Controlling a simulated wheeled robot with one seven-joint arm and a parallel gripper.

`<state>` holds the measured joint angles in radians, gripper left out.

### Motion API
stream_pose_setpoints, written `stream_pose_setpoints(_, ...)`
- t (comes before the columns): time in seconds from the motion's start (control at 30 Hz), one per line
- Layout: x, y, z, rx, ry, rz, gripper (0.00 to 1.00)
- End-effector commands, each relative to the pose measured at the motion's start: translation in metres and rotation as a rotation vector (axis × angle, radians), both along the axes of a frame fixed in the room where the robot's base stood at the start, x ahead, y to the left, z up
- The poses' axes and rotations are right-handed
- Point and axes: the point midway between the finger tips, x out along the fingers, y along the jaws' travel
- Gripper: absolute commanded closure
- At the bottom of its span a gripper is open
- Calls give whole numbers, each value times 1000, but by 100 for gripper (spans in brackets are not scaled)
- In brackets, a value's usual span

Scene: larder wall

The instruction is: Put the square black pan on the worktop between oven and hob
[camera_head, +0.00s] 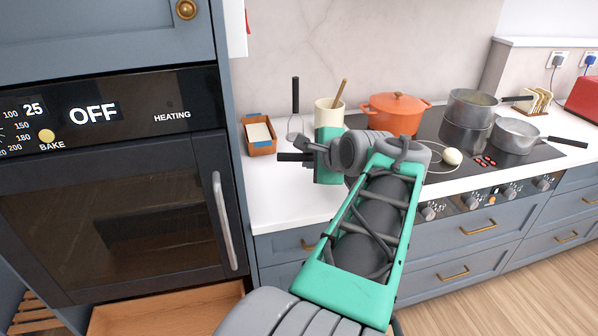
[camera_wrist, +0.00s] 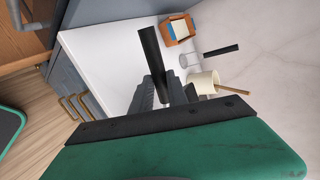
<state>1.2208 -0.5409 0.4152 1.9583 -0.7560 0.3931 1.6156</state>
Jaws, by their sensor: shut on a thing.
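My gripper (camera_wrist: 158,92) is shut on a black handle (camera_wrist: 152,55), which sticks out past the grey fingers. In the head view the black handle (camera_head: 292,157) juts left from my gripper, over the white worktop (camera_head: 285,205) between the oven (camera_head: 120,170) and the hob (camera_head: 500,150). I take it for the square black pan's handle, but no pan body shows in either view. My green wrist housing hides what lies behind it. I cannot tell how high the held thing is above the worktop.
An orange-brown box (camera_head: 259,136), an upright black-handled utensil (camera_head: 295,95) and a cream pot (camera_head: 327,113) with a wooden spoon stand at the worktop's back. An orange casserole (camera_head: 396,112) and steel pans (camera_head: 470,120) are on the hob. The worktop's front left is clear.

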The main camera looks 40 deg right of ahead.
Motion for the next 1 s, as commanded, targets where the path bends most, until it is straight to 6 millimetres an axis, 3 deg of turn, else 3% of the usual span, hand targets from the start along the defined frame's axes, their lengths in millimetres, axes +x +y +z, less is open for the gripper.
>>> stream_pose_setpoints(0.33, 80, -32, -38, 3, 2, 0, 100)
stream_pose_setpoints(0.5, 108, -44, -74, 2, 1, -3, 100)
stream_pose_setpoints(0.77, 129, -51, -102, 0, 1, -2, 100)
stream_pose_setpoints(0.9, 127, -50, -125, 0, -1, -3, 100)
stream_pose_setpoints(1.0, 128, -51, -128, -2, -2, -2, 100)
